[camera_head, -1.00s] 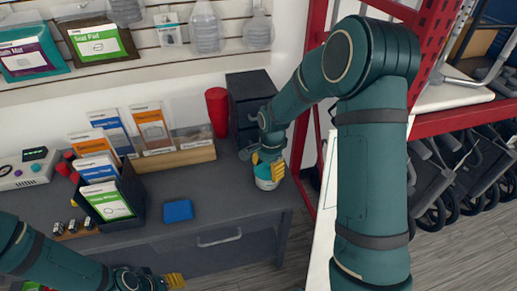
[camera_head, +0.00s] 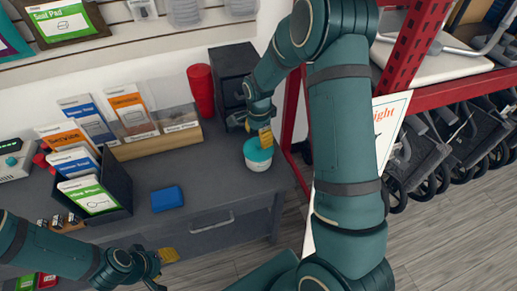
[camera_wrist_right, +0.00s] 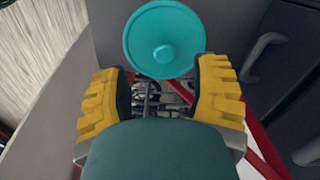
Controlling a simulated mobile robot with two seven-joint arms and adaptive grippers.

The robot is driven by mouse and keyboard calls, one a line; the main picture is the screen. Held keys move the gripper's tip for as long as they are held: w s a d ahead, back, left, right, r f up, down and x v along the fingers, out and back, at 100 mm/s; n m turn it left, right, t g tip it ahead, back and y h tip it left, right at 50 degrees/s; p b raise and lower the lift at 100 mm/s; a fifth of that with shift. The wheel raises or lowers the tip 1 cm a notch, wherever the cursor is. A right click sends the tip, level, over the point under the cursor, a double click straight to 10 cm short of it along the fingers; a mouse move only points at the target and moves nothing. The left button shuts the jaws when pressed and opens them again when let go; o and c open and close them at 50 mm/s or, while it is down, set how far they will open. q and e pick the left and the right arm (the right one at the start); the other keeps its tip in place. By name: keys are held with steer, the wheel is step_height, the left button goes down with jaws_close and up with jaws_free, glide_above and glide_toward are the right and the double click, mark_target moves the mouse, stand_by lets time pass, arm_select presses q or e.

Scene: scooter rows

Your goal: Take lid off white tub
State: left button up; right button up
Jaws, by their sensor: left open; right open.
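The white tub (camera_head: 258,166) stands upright near the right end of the grey counter. Its teal lid (camera_head: 257,150) sits on top; in the right wrist view the round lid (camera_wrist_right: 163,40) shows a small central knob. My right gripper (camera_head: 265,137) is open at the lid's far edge in the head view, overlapping it; I cannot tell if they touch. In the wrist view its yellow fingers (camera_wrist_right: 163,97) are spread and empty, with the lid beyond their tips. My left gripper (camera_head: 168,256) is open and empty in front of the counter's front edge, away from the tub.
A dark drawer unit (camera_head: 232,78) and red cups (camera_head: 201,90) stand behind the tub. A blue block (camera_head: 166,198) lies to its left, beside a dark holder of packets (camera_head: 115,190). A red rack (camera_head: 440,122) stands right. The counter between block and tub is clear.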

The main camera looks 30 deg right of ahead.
mark_target(259, 144)
steer(key=shift+w+d+f+b, duration=0.15)
steer(key=shift+f+b, duration=0.15)
steer(key=shift+f, duration=1.05)
steer(key=shift+w+f+b, duration=0.1)
steer(key=shift+f+b, duration=0.2)
steer(key=shift+f, duration=1.05)
steer(key=shift+o, duration=0.2)
steer(key=c, duration=1)
